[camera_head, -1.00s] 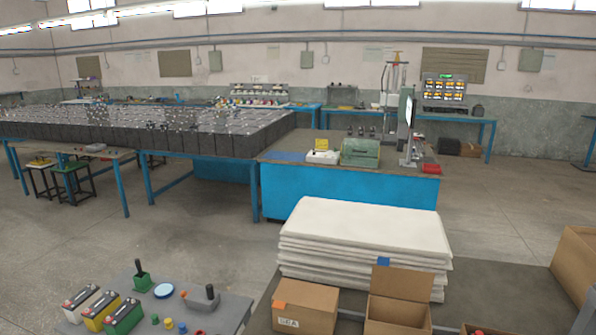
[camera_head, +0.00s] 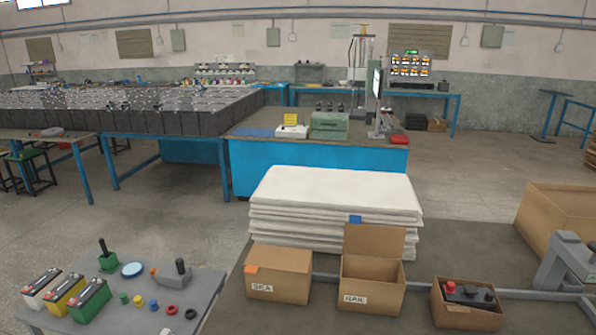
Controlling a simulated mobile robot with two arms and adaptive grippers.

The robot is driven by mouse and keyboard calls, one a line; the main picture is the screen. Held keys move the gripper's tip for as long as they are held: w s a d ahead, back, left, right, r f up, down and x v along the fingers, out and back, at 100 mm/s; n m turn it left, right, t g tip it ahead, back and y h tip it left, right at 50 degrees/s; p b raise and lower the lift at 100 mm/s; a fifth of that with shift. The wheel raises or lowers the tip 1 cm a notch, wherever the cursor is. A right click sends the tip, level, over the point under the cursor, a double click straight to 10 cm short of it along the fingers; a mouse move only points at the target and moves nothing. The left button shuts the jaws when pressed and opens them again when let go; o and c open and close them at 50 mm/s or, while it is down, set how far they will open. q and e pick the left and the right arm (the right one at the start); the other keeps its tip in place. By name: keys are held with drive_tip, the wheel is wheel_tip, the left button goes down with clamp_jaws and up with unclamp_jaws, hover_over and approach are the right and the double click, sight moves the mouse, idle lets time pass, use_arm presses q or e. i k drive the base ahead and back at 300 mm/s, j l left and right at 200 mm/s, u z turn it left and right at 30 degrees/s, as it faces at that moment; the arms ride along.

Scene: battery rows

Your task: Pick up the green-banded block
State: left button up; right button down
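A green block with a dark top (camera_head: 90,301), shaped like a battery, stands on the grey table at the lower left. It is the rightmost of three similar blocks in a slanted row. A yellow block (camera_head: 64,296) stands beside it, and a white block (camera_head: 42,289) stands at the left end.
The grey table (camera_head: 205,290) also bears a green piece with a black handle (camera_head: 107,262), a blue-rimmed disc (camera_head: 133,269), a grey handled tool (camera_head: 174,274) and small coloured parts. To the right are cardboard boxes (camera_head: 279,275) and stacked white sheets (camera_head: 330,200).

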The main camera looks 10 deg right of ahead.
sight(482, 299)
drive_tip(key=z, duration=1.35)
drive_tip(key=i+l+u, duration=0.2)
drive_tip(key=i+l, duration=0.05)
